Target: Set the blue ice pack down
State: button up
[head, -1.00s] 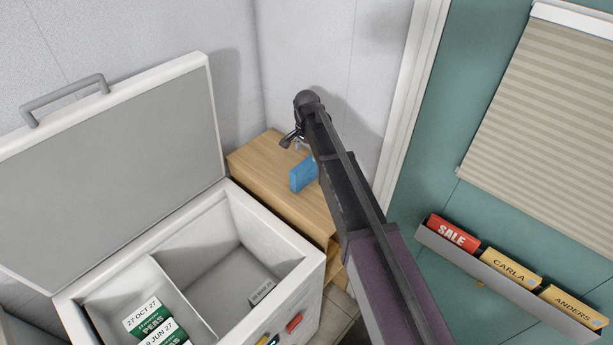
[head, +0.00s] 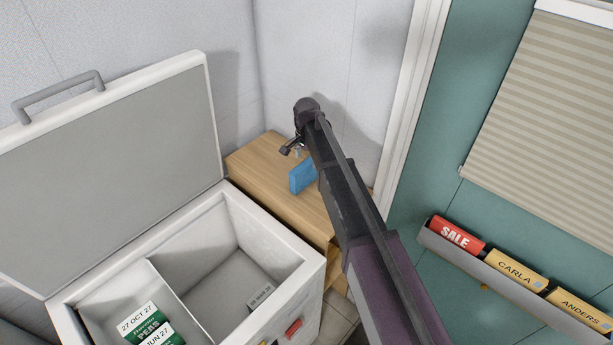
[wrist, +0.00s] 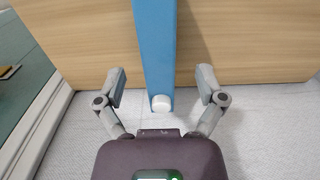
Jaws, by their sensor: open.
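The blue ice pack (head: 302,177) stands on edge on the wooden cabinet top (head: 262,160), partly hidden by my arm in the head view. In the wrist view the ice pack (wrist: 153,50) runs between my fingers, its white cap (wrist: 160,103) towards the palm. My gripper (wrist: 158,85) is open, with a finger on each side of the pack and a clear gap on both sides. In the head view my gripper (head: 294,148) is mostly hidden by my arm.
An open white chest freezer (head: 312,262) stands left of the cabinet, its lid (head: 110,170) raised; green pea packets (head: 150,325) lie inside. Walls close off the corner behind the cabinet.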

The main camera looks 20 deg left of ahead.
jog(key=shift+f+b, duration=1.45)
jog(key=shift+f, duration=0.3)
grip_shut()
